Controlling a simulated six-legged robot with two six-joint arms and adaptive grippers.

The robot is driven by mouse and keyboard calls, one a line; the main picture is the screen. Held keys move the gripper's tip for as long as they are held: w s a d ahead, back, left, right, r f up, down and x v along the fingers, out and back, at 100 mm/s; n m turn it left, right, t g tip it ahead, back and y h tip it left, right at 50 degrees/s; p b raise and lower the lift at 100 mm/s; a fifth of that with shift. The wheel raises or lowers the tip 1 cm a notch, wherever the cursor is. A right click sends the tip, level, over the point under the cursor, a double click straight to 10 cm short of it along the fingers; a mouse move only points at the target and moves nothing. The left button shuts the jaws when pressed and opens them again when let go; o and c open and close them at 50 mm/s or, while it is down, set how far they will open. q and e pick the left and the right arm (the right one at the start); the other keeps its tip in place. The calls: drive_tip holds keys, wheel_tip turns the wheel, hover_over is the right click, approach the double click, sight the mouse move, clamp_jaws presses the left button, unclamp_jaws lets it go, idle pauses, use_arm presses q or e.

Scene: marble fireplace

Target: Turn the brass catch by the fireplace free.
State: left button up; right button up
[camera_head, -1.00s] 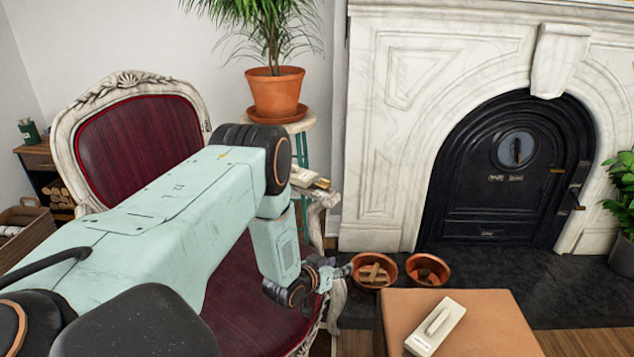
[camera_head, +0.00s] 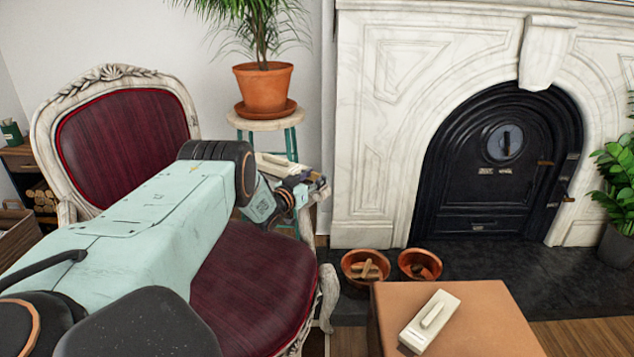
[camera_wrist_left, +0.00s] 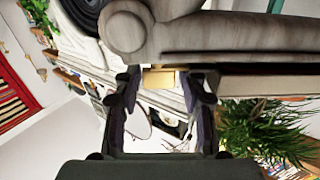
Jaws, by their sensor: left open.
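A small brass-coloured block (camera_wrist_left: 160,79), which looks like the catch, shows in the left wrist view between and just beyond my left fingertips, close to the pale scrolled chair arm. My left gripper (camera_head: 314,187) is beside the chair arm in the head view, left of the fireplace. Its two fingers (camera_wrist_left: 163,98) are apart, and nothing is clamped between them. I cannot tell whether they touch the block. In the head view the gripper largely hides that spot. My right gripper is not in view.
The red chair (camera_head: 250,280) stands close under my left arm. A potted plant (camera_head: 264,88) is on a stool behind. The marble fireplace (camera_head: 385,150) has a black door (camera_head: 480,205) with side latches.

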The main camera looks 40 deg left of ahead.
use_arm(q)
drive_tip(key=shift+w, duration=0.65)
drive_tip(key=shift+r, duration=0.1)
drive_tip(key=shift+c, duration=0.2)
